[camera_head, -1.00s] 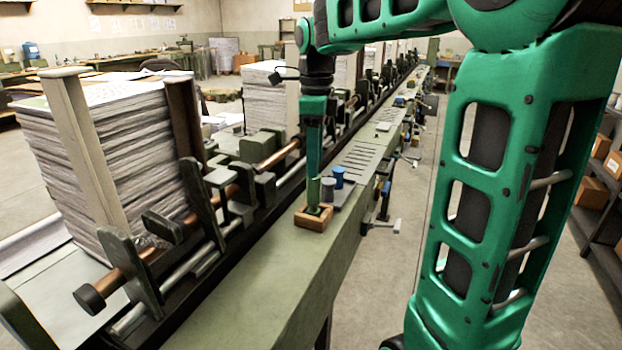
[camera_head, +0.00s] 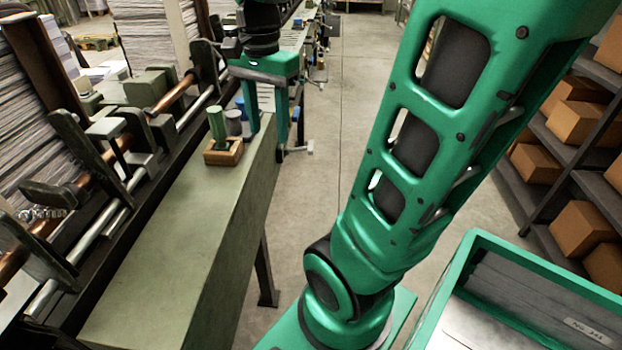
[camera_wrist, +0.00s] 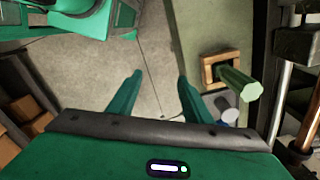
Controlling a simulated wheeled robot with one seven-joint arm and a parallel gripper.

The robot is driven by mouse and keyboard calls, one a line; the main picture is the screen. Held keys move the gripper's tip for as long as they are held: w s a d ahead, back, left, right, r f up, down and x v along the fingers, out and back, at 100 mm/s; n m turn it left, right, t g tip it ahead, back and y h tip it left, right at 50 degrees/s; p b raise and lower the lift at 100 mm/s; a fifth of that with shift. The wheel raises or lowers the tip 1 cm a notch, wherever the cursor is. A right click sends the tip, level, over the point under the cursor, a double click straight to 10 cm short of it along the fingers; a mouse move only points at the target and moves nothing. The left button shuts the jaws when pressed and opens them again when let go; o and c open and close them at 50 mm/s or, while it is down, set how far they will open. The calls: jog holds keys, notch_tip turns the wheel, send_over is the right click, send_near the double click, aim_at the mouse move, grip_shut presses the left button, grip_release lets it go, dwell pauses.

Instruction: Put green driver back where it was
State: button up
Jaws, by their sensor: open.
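The green driver (camera_head: 216,124) stands upright in a small wooden holder (camera_head: 235,153) on the green bench. In the wrist view the driver (camera_wrist: 237,84) rises from the holder (camera_wrist: 205,72), to the right of my fingers. My gripper (camera_head: 268,142) is open and empty, to the right of the driver and apart from it. In the wrist view the gripper (camera_wrist: 158,98) shows its two green fingers spread, with only floor between them.
The near bench top (camera_head: 165,235) is clear. Machine rails and paper stacks line the left. A green tray (camera_head: 535,262) with papers and shelves of boxes are at right.

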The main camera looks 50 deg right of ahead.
jog(key=s+f+n, duration=0.9)
jog(key=s, duration=0.3)
jog(key=shift+s+n, duration=0.3)
jog(key=shift+s, duration=0.05)
